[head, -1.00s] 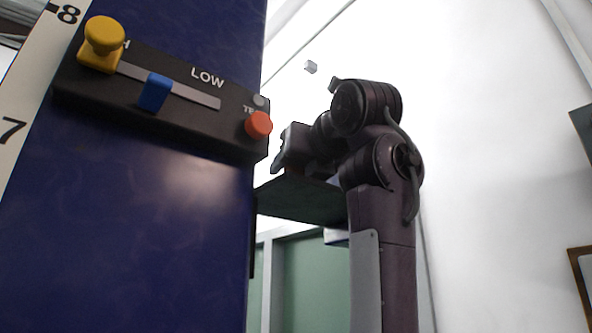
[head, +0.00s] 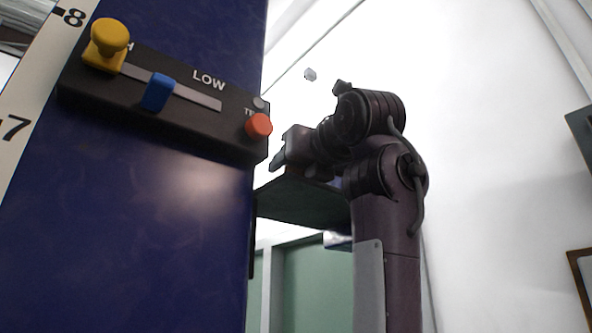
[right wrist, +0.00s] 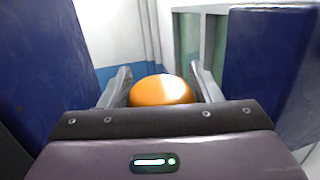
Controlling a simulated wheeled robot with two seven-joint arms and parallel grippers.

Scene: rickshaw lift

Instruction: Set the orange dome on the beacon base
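The orange dome (right wrist: 160,91) shows in the right wrist view between the two fingers of my right gripper (right wrist: 161,82). The fingers lie against its left and right sides, and it fills the gap. In the head view my right gripper (head: 284,150) is just above a dark flat shelf (head: 300,205), right of the blue column. The dome is mostly hidden there behind the gripper and arm. I cannot make out the beacon base in either view. My left gripper is not in view.
A blue column (head: 130,220) fills the left of the head view. It carries a black panel (head: 190,125) with a yellow knob (head: 108,42), a blue slider (head: 158,92) and a red-orange button (head: 258,125). A white wall is at the right.

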